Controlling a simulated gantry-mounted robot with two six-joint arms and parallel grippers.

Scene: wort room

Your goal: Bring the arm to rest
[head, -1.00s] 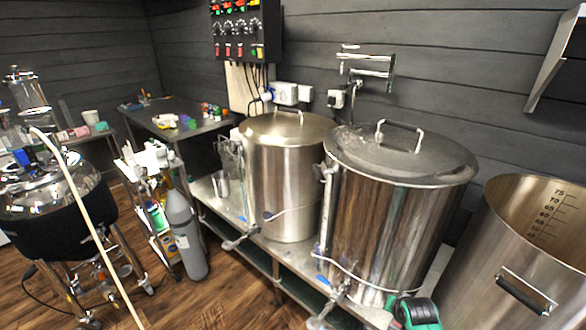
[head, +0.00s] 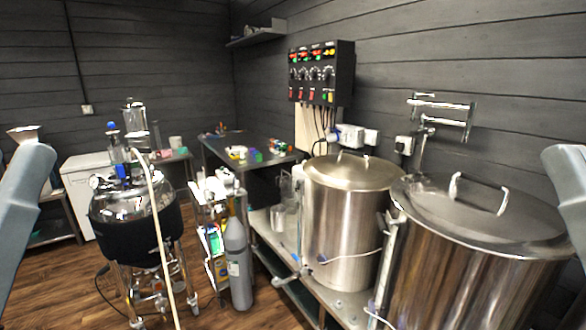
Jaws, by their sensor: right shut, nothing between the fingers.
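No gripper fingers show in the head view. A smooth grey-blue link of my left arm stands at the left edge, slanting up to a rounded end. A similar pale link of my right arm stands at the right edge, cut off by the frame. Both links are apart from the equipment, as far as the view shows. My grippers lie outside the picture, and no held object is visible.
Two lidded steel kettles, the nearer (head: 480,265) and the farther (head: 345,225), stand on a low metal bench at right. A grey gas cylinder (head: 238,265) and a black-jacketed vessel (head: 135,235) stand on the wooden floor. A control panel (head: 322,72) hangs behind.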

